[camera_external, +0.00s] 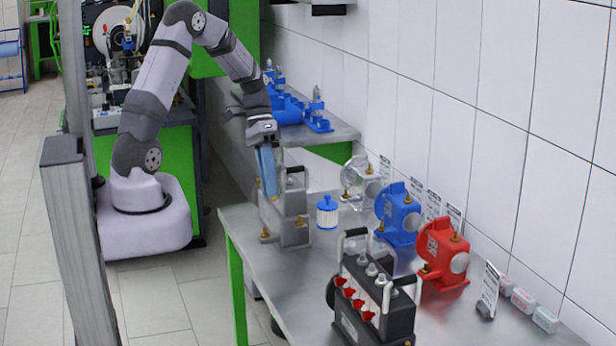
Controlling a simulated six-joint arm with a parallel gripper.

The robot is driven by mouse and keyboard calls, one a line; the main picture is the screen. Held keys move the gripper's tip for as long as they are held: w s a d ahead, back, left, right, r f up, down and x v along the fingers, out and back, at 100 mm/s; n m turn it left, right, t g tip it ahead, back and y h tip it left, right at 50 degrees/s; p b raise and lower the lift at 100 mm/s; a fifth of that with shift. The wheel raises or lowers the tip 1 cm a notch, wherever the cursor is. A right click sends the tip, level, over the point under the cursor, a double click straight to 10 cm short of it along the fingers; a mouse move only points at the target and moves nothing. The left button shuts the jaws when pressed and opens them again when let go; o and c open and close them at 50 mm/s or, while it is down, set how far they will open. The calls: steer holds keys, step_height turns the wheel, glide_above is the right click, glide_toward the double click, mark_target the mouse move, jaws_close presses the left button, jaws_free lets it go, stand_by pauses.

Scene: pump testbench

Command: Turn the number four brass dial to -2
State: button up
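My gripper (267,172) points down with blue fingers at the upper left side of a grey metal box (288,228) with a black handle on top. Small brass parts show on this box, one low on its left side (265,235) and one on its right edge (301,221). Another brass-coloured bit shows just below my fingertips; I cannot tell whether they touch it. Brass fittings also show on the blue pump (398,216), the red pump (443,258) and the clear pump (361,182). No number is readable, so I cannot tell which dial is number four.
A black unit (374,300) with red knobs and a handle stands at the front of the metal table (270,270). A blue-and-white cylinder (327,212) stands right of the grey box. Label cards line the tiled wall. Blue parts (290,108) sit on a rear table.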

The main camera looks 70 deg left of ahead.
steer(key=b+v, duration=0.1)
steer(key=v, duration=0.5)
steer(key=shift+a+r+b, duration=0.15)
steer(key=shift+r+b, duration=0.05)
steer(key=shift+b, duration=0.15)
steer(key=shift+s+d+f+y, duration=0.1)
steer(key=shift+d+y, duration=0.3)
steer(key=shift+d, duration=0.2)
steer(key=shift+d+r+y+b, duration=0.15)
steer(key=shift+d+y, duration=0.7)
steer(key=shift+y, duration=0.2)
steer(key=shift+d+r+y+b, duration=0.1)
steer(key=shift+d+r+y, duration=0.05)
steer(key=shift+d+y, duration=0.85)
steer(key=shift+d+r+y+b, duration=0.2)
steer(key=shift+d+y, duration=0.55)
steer(key=shift+y, duration=0.4)
steer(key=shift+a+f+p, duration=0.25)
steer(key=shift+f, duration=0.95)
steer(key=shift+a+f+p, duration=0.2)
steer(key=shift+f+p, duration=0.1)
steer(key=shift+f, duration=0.95)
steer(key=shift+a+f+p, duration=0.25)
steer(key=shift+f, duration=0.95)
